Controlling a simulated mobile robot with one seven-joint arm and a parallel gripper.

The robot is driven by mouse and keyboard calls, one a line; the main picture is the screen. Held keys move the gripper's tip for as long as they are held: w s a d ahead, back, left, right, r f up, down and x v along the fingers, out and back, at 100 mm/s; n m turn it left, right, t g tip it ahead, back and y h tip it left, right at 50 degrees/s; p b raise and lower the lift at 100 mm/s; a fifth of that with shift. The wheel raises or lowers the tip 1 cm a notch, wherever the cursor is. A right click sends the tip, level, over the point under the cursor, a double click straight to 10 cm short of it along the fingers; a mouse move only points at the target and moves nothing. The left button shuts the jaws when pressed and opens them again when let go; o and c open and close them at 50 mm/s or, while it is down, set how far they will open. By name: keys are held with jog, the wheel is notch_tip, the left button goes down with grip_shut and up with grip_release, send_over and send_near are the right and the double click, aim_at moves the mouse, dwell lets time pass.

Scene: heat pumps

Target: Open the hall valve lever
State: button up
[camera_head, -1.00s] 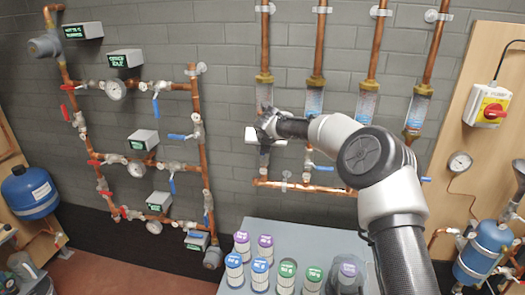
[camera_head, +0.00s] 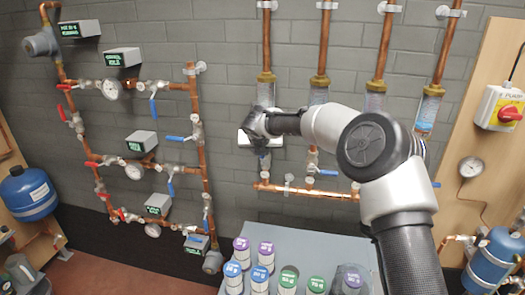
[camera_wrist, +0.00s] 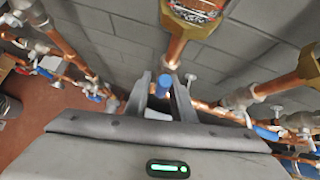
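Several valves with blue levers sit on a low copper manifold (camera_head: 310,190) on the wall, under clear sight tubes. No label readable here tells which one is the hall valve. My gripper (camera_head: 264,157) is at the leftmost valve, below the leftmost tube (camera_head: 266,92), and hides most of that valve. In the wrist view my gripper's two fingers (camera_wrist: 161,92) are apart. A blue lever end (camera_wrist: 165,84) shows between or just beyond them; I cannot tell whether they touch it. Another blue lever (camera_head: 327,172) is at the neighbouring valve to the right.
A grey table (camera_head: 335,238) with several labelled canisters stands below. Copper pipework with gauges (camera_head: 135,171) and red and blue levers is on the left wall. A red-and-yellow switch (camera_head: 508,113) and a blue tank (camera_head: 492,262) are at the right.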

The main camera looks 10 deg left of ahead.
jog(key=shift+o, duration=0.7)
jog(key=shift+d, duration=0.1)
jog(key=shift+s+r, duration=0.1)
jog(key=shift+r, duration=0.05)
jog(key=v, duration=1.7)
jog(key=shift+b, duration=0.45)
